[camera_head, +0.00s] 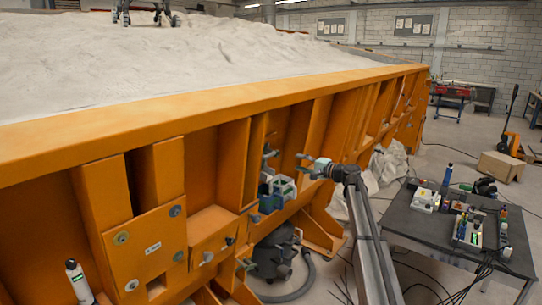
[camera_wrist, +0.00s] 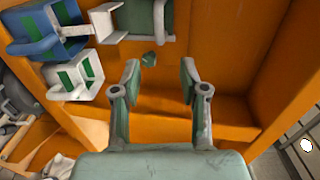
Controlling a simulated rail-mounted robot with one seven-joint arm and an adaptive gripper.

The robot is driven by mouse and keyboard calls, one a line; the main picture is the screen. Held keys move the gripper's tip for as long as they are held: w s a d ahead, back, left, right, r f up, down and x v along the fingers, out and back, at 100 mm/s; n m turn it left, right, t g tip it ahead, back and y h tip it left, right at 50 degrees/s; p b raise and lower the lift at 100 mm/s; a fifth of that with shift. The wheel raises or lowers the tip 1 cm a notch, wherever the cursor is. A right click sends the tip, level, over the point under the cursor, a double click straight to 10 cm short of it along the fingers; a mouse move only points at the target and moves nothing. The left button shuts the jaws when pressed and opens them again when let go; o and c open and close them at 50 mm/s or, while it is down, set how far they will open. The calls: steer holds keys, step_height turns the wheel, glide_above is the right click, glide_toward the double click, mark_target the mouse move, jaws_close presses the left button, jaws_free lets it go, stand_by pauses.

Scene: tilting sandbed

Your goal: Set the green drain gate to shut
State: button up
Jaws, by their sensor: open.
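My gripper (camera_head: 300,164) is open and empty in front of the orange side wall of the sandbed. The wrist view shows its two fingers (camera_wrist: 160,72) spread apart. A small dark green knob (camera_wrist: 149,60) shows just beyond the fingertips, nearer the left one. Above it is a grey-green bracket-like part (camera_wrist: 142,20), cut off by the top edge. I cannot tell for sure which part is the drain gate or how it is set. White and blue fittings with green patches (camera_wrist: 72,76) sit to the left; in the head view they form a cluster (camera_head: 282,187) left of my gripper.
Orange ribs (camera_head: 316,125) of the sandbed wall stand around the recess. A dark pump-like machine with a hose (camera_head: 275,255) is on the floor below. A dark table (camera_head: 415,222) with small items stands at the right. Pale sand (camera_head: 150,60) fills the bed.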

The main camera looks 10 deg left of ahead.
mark_target(272, 155)
steer(key=p+x, duration=0.5)
steer(key=x, duration=1)
steer(key=shift+w+a+f, duration=0.1)
steer(key=shift+w+a, duration=0.15)
steer(key=shift+a, duration=0.25)
steer(key=shift+c, duration=0.3)
